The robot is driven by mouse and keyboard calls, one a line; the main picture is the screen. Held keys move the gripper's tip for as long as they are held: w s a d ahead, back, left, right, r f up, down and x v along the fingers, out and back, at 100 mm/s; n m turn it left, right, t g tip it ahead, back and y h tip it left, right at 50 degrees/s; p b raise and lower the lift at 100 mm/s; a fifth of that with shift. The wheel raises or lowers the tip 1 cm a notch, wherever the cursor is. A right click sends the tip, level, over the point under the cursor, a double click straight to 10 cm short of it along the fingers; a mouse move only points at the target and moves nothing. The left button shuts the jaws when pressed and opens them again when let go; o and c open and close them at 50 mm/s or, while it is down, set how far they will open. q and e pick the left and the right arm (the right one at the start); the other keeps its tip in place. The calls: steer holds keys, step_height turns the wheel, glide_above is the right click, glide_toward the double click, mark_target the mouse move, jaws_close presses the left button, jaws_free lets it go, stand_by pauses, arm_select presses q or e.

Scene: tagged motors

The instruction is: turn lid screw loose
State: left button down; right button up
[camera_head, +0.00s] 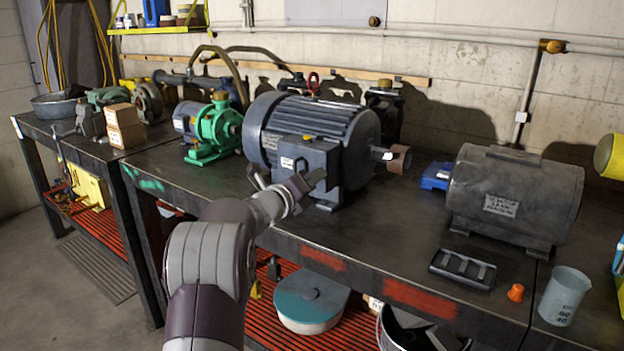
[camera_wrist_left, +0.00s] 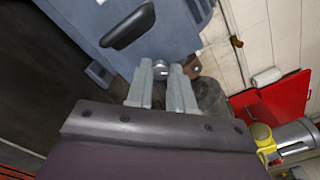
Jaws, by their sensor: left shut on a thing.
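A large blue-grey motor (camera_head: 315,130) stands on the bench, with a box (camera_head: 305,162) on its front side. My left gripper (camera_head: 298,188) is at the lower front of this box. In the left wrist view, the gripper (camera_wrist_left: 162,75) is shut on a small round grey screw head (camera_wrist_left: 161,71) between its fingertips. The blue-grey motor housing (camera_wrist_left: 170,35) lies just beyond the fingertips. In the head view, the screw is too small and hidden by the gripper to make out. My right gripper is in neither view.
A dark grey motor (camera_head: 515,195) stands to the right, with a black tray (camera_head: 463,268), an orange cap (camera_head: 516,292) and a beaker (camera_head: 563,297) in front. A green pump (camera_head: 213,127) stands to the left. The bench front between has free room.

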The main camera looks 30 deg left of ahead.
arm_select(q)
steer(key=shift+a+r+m+p, duration=0.1)
steer(key=shift+r+m+p, duration=0.1)
steer(key=shift+m+p, duration=6.45)
steer(key=shift+r+m+p, duration=0.15)
steer(key=shift+m+p, duration=4.6)
steer(key=shift+m, duration=3.8)
